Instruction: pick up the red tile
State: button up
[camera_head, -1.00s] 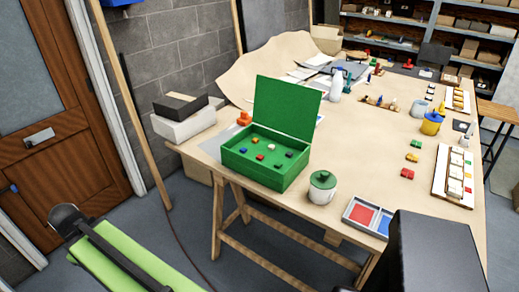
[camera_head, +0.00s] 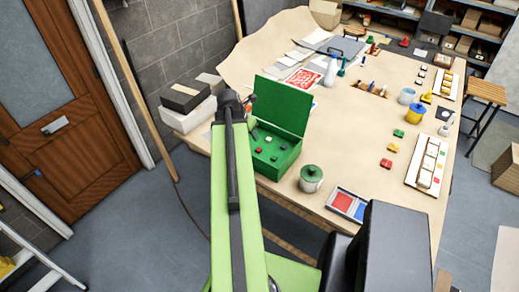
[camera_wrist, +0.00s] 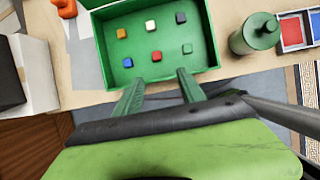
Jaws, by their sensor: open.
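The open green box (camera_head: 293,165) stands on the table and holds several small tiles. The red tile (camera_wrist: 157,55) lies in the box's near row, between a blue tile (camera_wrist: 128,62) and a green tile (camera_wrist: 187,48). It also shows in the head view (camera_head: 259,151). My gripper (camera_wrist: 160,76) is open and empty. In the wrist view its two fingertips overlap the box's near wall, with the red tile between and beyond them. In the head view my arm hides the box's left end and my fingers are not clear.
An orange tile (camera_wrist: 122,33), a white tile (camera_wrist: 151,26) and a dark tile (camera_wrist: 181,17) form the far row. The raised lid (camera_head: 280,104) stands behind. More coloured tiles (camera_head: 392,148) lie on the table.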

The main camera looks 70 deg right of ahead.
jog(key=b, duration=1)
send_over(259, 150)
jog(key=a, duration=0.3)
jog(key=f, duration=1)
jog(key=shift+w+f, duration=0.25)
jog(key=shift+w, duration=0.05)
jog(key=shift+r+p, duration=0.1)
jog(key=shift+p, duration=0.25)
jog(key=b+x, duration=0.5)
jog(key=shift+w+d, duration=0.15)
jog(key=shift+w, duration=0.05)
grip_shut()
